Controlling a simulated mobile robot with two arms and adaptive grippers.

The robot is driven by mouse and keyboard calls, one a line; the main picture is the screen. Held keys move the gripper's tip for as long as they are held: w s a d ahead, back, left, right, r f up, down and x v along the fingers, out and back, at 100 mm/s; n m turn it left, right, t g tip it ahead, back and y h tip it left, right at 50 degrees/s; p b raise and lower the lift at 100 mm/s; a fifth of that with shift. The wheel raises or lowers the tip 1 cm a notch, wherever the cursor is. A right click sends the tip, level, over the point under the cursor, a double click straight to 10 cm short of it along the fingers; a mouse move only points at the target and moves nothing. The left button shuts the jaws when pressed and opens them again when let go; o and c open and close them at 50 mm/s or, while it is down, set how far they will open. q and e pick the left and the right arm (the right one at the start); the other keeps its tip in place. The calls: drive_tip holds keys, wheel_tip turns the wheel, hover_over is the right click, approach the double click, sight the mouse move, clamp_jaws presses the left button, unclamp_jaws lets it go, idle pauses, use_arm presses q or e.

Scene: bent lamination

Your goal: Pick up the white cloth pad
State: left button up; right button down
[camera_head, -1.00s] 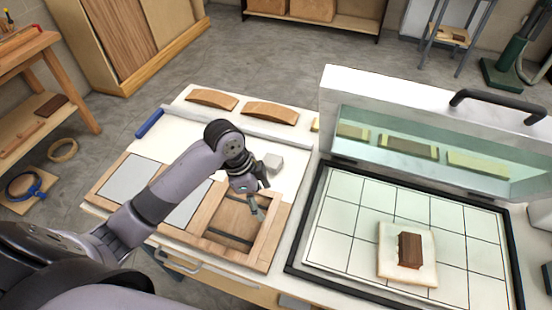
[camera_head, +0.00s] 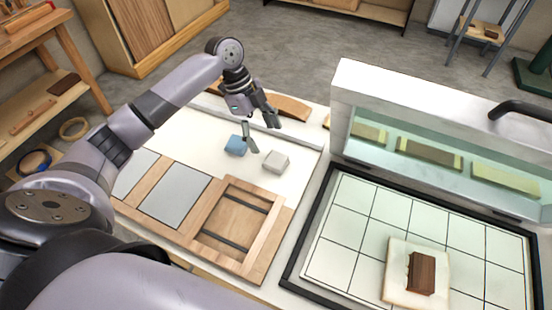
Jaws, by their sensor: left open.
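The white cloth pad, which looks like a small whitish block (camera_head: 275,162), lies on the white tabletop behind the wooden frame panel. My left gripper (camera_head: 263,131) is open and empty above the tabletop, with its fingers pointing down. In the picture it is just above and left of the white pad, between it and a blue pad (camera_head: 236,146). The lower fingertip looks close to both pads, but I cannot tell its exact height. No part of the white pad is visibly covered. My right gripper is not in view.
A wooden frame panel (camera_head: 272,236) lies in front of the pads. To the right stands a gridded plate (camera_head: 362,217) bearing a cream square (camera_head: 400,292) with a brown block (camera_head: 421,274). Its raised lid (camera_head: 352,88) stands behind. Curved wood pieces (camera_head: 291,107) lie behind the gripper.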

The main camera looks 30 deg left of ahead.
sight(275, 159)
use_arm(q)
drive_tip(key=x, duration=0.3)
drive_tip(key=shift+d+f+p, duration=0.15)
drive_tip(key=shift+f+p, duration=0.15)
drive_tip(key=shift+f, duration=0.05)
drive_tip(key=shift+d+f, duration=0.15)
drive_tip(key=shift+f, duration=0.15)
drive_tip(key=p+x, duration=0.1)
drive_tip(key=x, duration=0.2)
drive_tip(key=shift+w+f+p, duration=0.1)
drive_tip(key=shift+f+p, duration=0.25)
drive_tip(key=shift+p, duration=0.05)
drive_tip(key=shift+d+f, duration=0.15)
drive_tip(key=shift+f, duration=0.2)
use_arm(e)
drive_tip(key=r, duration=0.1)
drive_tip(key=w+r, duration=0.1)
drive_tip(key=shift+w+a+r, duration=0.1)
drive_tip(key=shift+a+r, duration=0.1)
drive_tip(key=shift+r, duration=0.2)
use_arm(q)
drive_tip(key=c, duration=1)
drive_tip(key=shift+c, duration=0.2)
drive_tip(key=shift+r, duration=0.1)
